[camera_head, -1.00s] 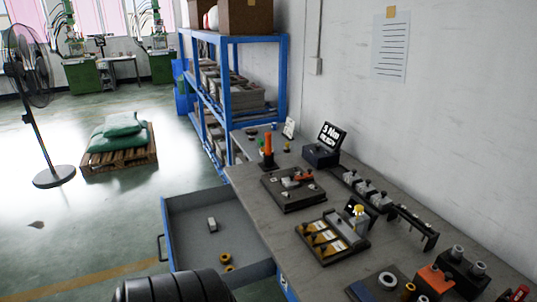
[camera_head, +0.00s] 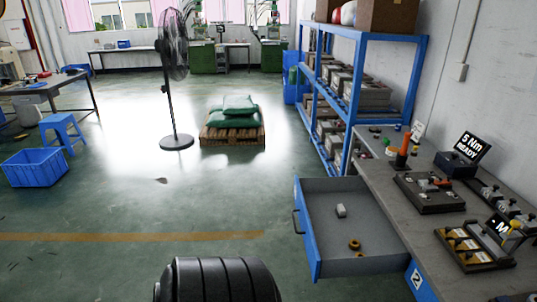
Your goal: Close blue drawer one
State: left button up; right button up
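An open blue drawer (camera_head: 309,240) sticks out to the left from under the grey workbench (camera_head: 395,205). Its grey inside holds a small light block (camera_head: 341,210) and yellow-brown rings (camera_head: 355,245). A dark handle (camera_head: 297,222) sits on its blue front, facing left. A blue drawer front marked 2 (camera_head: 419,281) shows under the bench at the lower right. No number is visible on the open drawer. Neither of my grippers is in view. A black ribbed part at the bottom centre seems to be mine.
Fixtures, an orange-handled tool (camera_head: 404,150) and a "5 Nm READY" display (camera_head: 472,146) stand on the bench. A blue shelf (camera_head: 352,103) stands behind the drawer. A fan (camera_head: 173,85), a pallet with green sacks (camera_head: 232,118) and a blue crate (camera_head: 36,167) stand on the floor. Floor left of the drawer is clear.

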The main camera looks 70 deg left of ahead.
aim_at(327, 237)
jog(key=u, duration=2)
